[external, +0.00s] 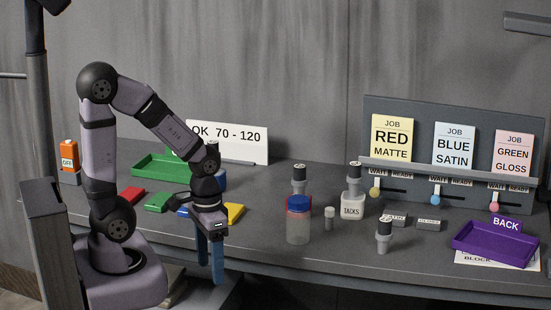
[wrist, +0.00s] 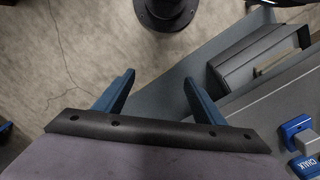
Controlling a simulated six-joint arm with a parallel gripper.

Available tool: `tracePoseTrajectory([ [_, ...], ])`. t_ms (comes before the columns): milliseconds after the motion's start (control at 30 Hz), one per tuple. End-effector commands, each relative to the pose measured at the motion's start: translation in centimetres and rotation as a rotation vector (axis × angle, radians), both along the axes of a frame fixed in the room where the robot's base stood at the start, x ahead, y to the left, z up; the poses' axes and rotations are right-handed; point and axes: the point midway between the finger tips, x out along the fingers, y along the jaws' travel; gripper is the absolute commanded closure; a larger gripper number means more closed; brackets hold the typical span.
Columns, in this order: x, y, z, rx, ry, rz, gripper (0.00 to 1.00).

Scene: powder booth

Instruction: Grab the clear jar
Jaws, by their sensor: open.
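The clear jar (external: 298,230) stands upright near the front of the grey bench in the external view. The jar does not show in the wrist view.
A grey-capped container (external: 299,180) stands close behind the jar, and a small vial (external: 329,218) at its right. A white TALKS container (external: 353,205) and a capped bottle (external: 384,240) stand further right. A purple tray (external: 470,252) is at the far right. Colored blocks lie behind my gripper.

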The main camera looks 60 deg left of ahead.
Motion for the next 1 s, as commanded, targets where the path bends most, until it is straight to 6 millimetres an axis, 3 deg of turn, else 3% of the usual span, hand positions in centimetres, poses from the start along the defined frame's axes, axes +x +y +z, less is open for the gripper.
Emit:
tracePoseTrajectory([
  [167, 0.9, 0.0, 0.1, 0.003, -0.027, -0.011, 0.37],
  [267, 2.9, 0.0, 0.3, 0.008, -0.091, -0.034, 0.37],
  [367, 6.3, -0.1, 0.7, 0.018, -0.196, -0.073, 0.37],
  [567, 15.5, -1.1, 3.2, 0.041, -0.504, -0.19, 0.37],
  [800, 24.7, -3.7, 8.4, 0.062, -0.874, -0.33, 0.37],
  [933, 28.6, -5.6, 12.3, 0.07, -1.089, -0.403, 0.37],
  [1000, 29.8, -5.6, 13.5, 0.078, -1.186, -0.413, 0.37],
])
